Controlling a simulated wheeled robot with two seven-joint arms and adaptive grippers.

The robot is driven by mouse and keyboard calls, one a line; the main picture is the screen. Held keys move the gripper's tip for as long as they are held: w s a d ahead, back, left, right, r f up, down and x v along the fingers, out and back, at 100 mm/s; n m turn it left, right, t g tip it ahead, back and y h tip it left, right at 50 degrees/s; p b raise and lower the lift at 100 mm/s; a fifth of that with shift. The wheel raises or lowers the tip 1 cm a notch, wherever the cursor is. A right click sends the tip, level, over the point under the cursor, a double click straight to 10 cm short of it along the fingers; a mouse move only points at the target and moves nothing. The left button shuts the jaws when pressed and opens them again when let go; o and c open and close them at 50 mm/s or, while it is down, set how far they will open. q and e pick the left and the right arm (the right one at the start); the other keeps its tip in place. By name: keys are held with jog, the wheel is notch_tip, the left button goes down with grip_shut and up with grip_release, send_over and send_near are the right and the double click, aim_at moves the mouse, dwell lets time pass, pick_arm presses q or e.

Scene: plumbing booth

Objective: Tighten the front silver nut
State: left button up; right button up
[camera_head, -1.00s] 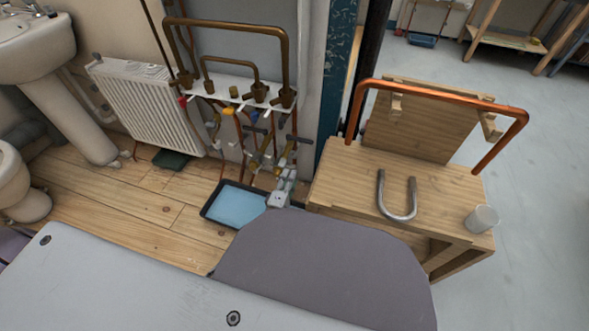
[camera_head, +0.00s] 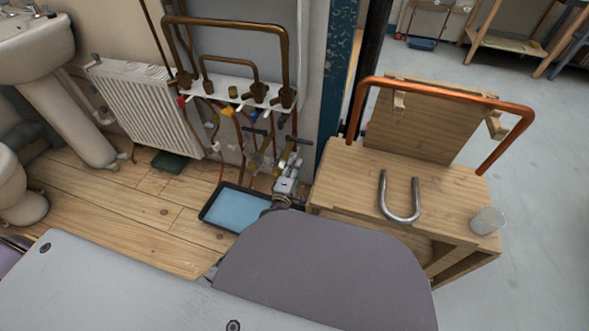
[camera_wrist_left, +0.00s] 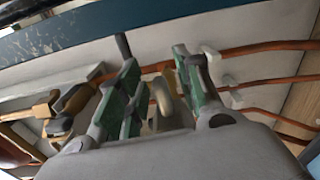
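The pipe rig stands against the wall, with brass fittings (camera_head: 237,92) along a white board and several pipes below. I cannot clearly pick out the front silver nut among the small valves and fittings. My left gripper (camera_head: 289,165) is at the lower right of these pipes, above the tray's right side. In the left wrist view its green-padded fingers (camera_wrist_left: 158,95) are apart, and a pale fitting (camera_wrist_left: 161,96) shows between them. I cannot tell whether the fingers touch it. My right gripper is not in view.
A blue tray (camera_head: 237,208) lies on the wooden floor below the pipes. A wooden bench (camera_head: 352,180) at the right holds a grey U-shaped pipe (camera_head: 402,216) and a pale cup (camera_head: 487,220). A white radiator (camera_head: 147,104) is left of the rig.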

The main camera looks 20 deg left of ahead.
pick_arm(q)
grip_shut()
jog(key=shift+f+m, duration=0.15)
jog(key=shift+m, duration=0.15)
jog(key=shift+a+f+m+p, duration=0.15)
jog(key=shift+f+m+p, duration=0.4)
jog(key=shift+m, duration=0.65)
jog(key=shift+a+f+m+p, duration=0.25)
jog(key=shift+f+m, duration=0.35)
jog(key=shift+m, duration=0.6)
jog(key=shift+a+f+m+p, duration=0.1)
jog(key=shift+f+m+p, duration=0.45)
jog(key=shift+m, duration=0.65)
